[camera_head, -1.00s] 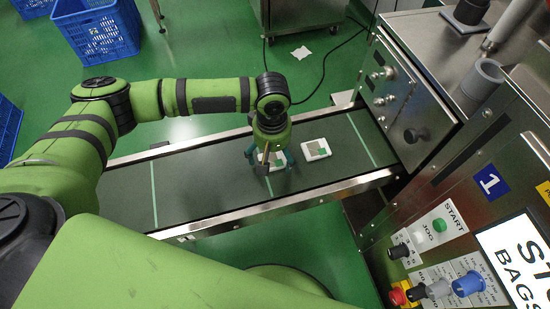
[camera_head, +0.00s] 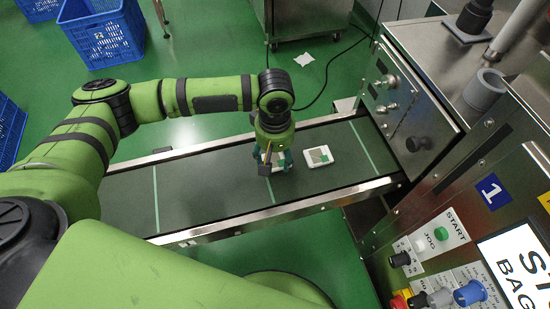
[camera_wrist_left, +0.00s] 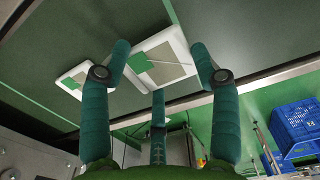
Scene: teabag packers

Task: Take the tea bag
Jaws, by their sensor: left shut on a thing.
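My left gripper (camera_head: 273,166) is over the conveyor belt, pointing down at a tea bag. In the wrist view its teal fingers (camera_wrist_left: 160,78) stand around this white square tea bag (camera_wrist_left: 172,68), which has a green and grey-green label, and they are shut on it. In the head view the gripper hides most of that bag. The bag looks low, at or near the belt; I cannot tell whether it touches it. A second tea bag (camera_head: 319,156) lies flat on the belt just to the right, apart from the gripper. My right gripper is not in view.
The dark conveyor belt (camera_head: 205,184) has metal side rails and light green cross lines; its left part is clear. A steel machine (camera_head: 425,135) with knobs and a START panel (camera_head: 440,234) stands at the right. Blue crates (camera_head: 103,38) stand on the green floor.

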